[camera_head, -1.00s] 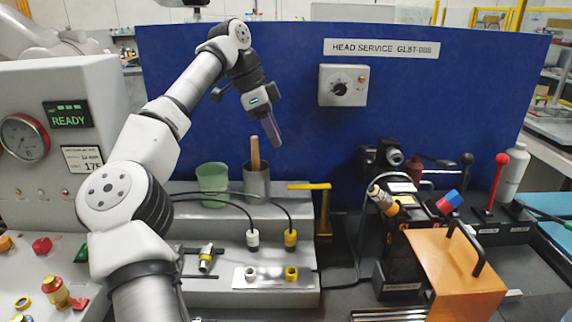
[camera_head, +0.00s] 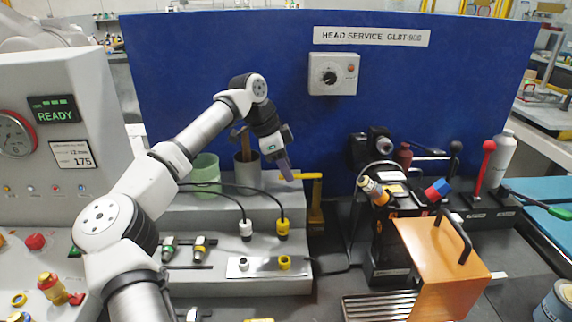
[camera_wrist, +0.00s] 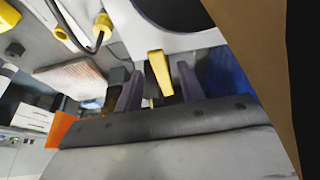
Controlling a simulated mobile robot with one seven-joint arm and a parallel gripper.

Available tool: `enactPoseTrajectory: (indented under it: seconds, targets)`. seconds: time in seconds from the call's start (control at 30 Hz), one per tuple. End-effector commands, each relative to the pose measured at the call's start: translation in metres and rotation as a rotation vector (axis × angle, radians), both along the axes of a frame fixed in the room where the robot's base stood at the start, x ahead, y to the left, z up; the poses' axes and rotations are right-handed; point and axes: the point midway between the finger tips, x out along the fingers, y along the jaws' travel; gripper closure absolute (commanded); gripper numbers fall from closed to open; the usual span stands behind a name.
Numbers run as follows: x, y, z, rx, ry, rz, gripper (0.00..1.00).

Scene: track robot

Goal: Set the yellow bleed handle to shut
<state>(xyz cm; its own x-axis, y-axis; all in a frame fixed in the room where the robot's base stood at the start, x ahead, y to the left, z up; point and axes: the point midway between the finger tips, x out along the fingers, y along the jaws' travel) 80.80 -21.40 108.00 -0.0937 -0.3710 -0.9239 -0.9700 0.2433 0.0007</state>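The yellow bleed handle (camera_head: 310,177) sits on a yellow upright at the right end of the grey stepped bench. Its bar lies level and points left in the head view. My gripper (camera_head: 289,172) is tilted down at the bar's left end. In the wrist view the yellow handle (camera_wrist: 160,73) shows in the gap between the two dark fingers of my gripper (camera_wrist: 158,86). The fingers are apart, with room visible on both sides of the handle. I cannot tell whether a finger touches it.
A metal cup (camera_head: 246,173) with a wooden-handled tool and a green cup (camera_head: 205,174) stand left of my gripper. Black cables run to a white plug (camera_head: 246,230) and a yellow plug (camera_head: 283,229). An orange cover (camera_head: 440,265) and a red-knobbed lever (camera_head: 484,165) are at right.

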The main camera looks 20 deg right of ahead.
Motion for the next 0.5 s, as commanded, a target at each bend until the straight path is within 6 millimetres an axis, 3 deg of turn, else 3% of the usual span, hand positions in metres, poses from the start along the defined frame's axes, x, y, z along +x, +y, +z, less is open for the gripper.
enactPoseTrajectory:
  seconds: [0.33,0.5]
  targets:
    - [-0.0005,-0.0019,-0.0042,0.0,-0.001,0.0,0.61]
    - [-0.0005,-0.0018,-0.004,0.0,-0.001,0.0,0.82]
